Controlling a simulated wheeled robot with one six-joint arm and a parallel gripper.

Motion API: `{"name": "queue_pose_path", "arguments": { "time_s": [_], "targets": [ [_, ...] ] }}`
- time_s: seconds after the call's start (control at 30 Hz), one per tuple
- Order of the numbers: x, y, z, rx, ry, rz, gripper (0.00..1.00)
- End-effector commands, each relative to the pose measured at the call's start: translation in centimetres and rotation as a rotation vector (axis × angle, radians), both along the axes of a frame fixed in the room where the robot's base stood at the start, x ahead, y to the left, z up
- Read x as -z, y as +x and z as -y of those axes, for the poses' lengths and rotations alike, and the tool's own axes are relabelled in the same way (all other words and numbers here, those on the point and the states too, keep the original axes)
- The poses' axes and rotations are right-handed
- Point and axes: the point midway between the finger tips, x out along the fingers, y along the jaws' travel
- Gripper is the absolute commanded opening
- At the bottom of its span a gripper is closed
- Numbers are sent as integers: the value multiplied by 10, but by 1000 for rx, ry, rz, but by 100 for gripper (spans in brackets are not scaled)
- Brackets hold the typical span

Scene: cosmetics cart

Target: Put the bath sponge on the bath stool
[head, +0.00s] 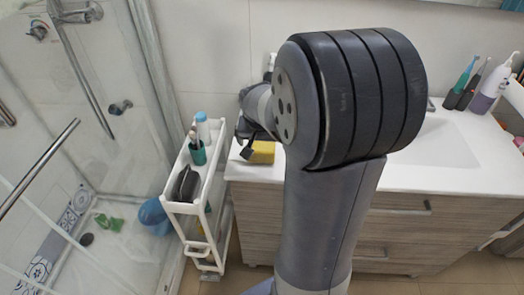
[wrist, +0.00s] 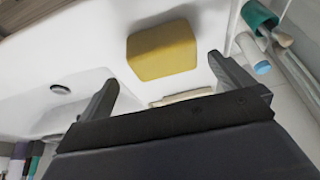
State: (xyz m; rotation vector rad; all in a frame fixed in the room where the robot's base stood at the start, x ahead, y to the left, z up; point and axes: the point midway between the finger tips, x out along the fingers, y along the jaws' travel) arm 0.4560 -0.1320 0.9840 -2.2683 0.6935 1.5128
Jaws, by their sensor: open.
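The yellow bath sponge (head: 262,152) lies on the left end of the white washbasin counter, partly hidden by my arm. In the wrist view the sponge (wrist: 162,50) shows whole, beyond the fingertips and roughly between their lines. My gripper (wrist: 164,84) is open, with nothing held between its fingers. In the head view my gripper (head: 246,136) is small and partly covered by my own arm, close to the sponge. I cannot make out a bath stool in either view.
A narrow white cart (head: 183,208) stands left of the counter, holding a green cup (head: 196,152), a blue-capped bottle and a dark pouch. A pale object (wrist: 180,97) lies near the fingers.

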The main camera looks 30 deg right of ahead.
Motion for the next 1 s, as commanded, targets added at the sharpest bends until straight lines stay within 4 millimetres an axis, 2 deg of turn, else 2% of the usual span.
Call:
{"name": "queue_pose_path", "arguments": {
  "time_s": [0.3,0.63,1.0],
  "targets": [
    [35,14,4,-1,1,-5,100],
    [39,16,5,-2,0,-1,100],
    [39,16,5,-2,1,-1,70]
  ]
}}
